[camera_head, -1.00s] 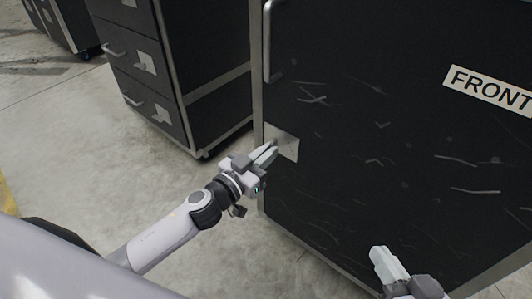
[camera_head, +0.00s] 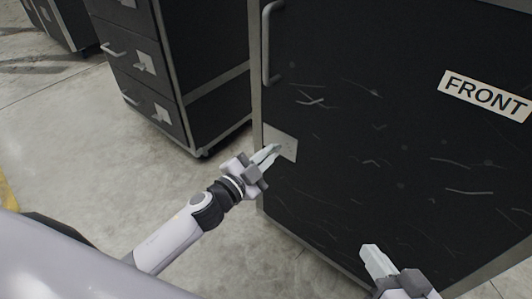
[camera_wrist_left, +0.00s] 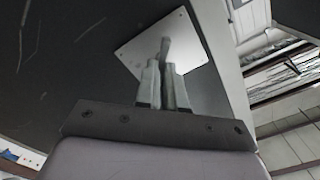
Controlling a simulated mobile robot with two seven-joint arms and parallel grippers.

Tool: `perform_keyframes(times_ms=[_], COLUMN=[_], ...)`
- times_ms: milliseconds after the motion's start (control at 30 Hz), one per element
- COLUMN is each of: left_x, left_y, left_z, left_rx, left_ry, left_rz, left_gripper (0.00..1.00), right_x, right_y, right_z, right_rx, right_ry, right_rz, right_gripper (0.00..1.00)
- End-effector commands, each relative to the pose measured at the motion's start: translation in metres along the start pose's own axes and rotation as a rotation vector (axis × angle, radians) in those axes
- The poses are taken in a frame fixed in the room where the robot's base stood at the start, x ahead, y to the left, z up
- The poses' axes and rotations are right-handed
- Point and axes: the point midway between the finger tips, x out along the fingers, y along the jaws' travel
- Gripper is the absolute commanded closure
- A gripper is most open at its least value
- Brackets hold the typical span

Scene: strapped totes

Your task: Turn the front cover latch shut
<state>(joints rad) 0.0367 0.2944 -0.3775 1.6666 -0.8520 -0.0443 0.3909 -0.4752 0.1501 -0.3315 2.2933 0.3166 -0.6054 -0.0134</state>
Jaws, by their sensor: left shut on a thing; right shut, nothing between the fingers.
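The front cover (camera_head: 370,140) is a black scuffed panel with a "FRONT" label (camera_head: 486,94). Its latch sits on a pale metal plate (camera_head: 286,139) near the panel's left edge, and the plate also shows in the left wrist view (camera_wrist_left: 137,56). My left gripper (camera_head: 274,154) is at the plate, its fingers shut on the latch handle (camera_wrist_left: 165,46), a small grey tab standing out from the plate. The fingers hide part of the handle. My right gripper (camera_head: 368,255) is shut and empty, in front of the lower panel.
A vertical grab handle (camera_head: 267,45) is above the latch on the same panel. A black drawer cabinet (camera_head: 190,70) with metal edges stands to the left. The concrete floor (camera_head: 90,140) between is clear.

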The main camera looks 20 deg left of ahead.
Motion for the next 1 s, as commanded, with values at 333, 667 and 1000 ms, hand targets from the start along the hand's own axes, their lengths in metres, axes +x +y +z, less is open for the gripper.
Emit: perform_keyframes(times_ms=[333,667,1000], left_x=[0.0,0.0,0.0], left_y=[0.0018,0.0036,0.0043], left_z=[0.0004,0.0014,0.0021], left_rx=[0.329,0.612,0.79], left_ry=[-0.001,-0.001,-0.001], left_rz=[0.0,0.0,0.0], left_gripper=[1.0,1.0,1.0], right_x=[0.0018,0.002,0.0004], right_y=[-0.0034,-0.0031,-0.0014], right_z=[-0.0065,-0.0052,-0.0004], right_rx=[0.016,0.015,0.006], right_ry=[0.009,0.007,-0.002], right_rz=[-0.01,-0.009,-0.004], right_gripper=[1.0,1.0,1.0])
